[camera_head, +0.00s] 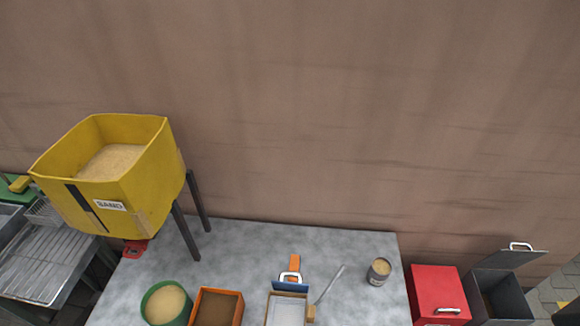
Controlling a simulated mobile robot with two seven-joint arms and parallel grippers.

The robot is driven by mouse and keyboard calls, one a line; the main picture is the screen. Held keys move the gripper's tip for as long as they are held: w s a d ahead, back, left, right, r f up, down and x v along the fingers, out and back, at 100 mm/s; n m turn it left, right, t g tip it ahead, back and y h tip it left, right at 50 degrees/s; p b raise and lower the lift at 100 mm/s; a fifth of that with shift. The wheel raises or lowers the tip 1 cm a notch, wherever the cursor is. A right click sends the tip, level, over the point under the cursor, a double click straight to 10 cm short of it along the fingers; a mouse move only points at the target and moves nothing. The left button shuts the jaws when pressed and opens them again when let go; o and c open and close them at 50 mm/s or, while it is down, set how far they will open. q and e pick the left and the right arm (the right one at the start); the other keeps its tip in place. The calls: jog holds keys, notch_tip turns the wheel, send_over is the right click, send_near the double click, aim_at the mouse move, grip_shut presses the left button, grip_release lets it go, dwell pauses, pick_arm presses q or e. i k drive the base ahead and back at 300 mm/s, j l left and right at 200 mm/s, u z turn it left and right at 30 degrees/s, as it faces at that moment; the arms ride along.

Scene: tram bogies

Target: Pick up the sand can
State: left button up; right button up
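A small grey metal can (379,272) with a pale label and a tan top or filling stands upright at the right side of the grey table (340,246). A green round tub (148,303) filled with sand stands at the table's front left. A yellow hopper (143,182) labelled SAND, with sand inside, stands on dark legs at the left. Neither of my grippers is in view.
A red box (438,292) and an open dark bin (500,295) stand right of the table. A brown wall (330,120) is behind. The table's back middle is clear.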

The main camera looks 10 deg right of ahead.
aim_at(381, 268)
jog(key=k+l, duration=0.3)
jog(key=k, duration=0.2)
jog(key=k+l+u, duration=0.25)
jog(key=k+l, duration=0.3)
jog(key=k+l+u, duration=0.2)
jog(key=k+l, duration=0.2)
jog(key=k, duration=0.25)
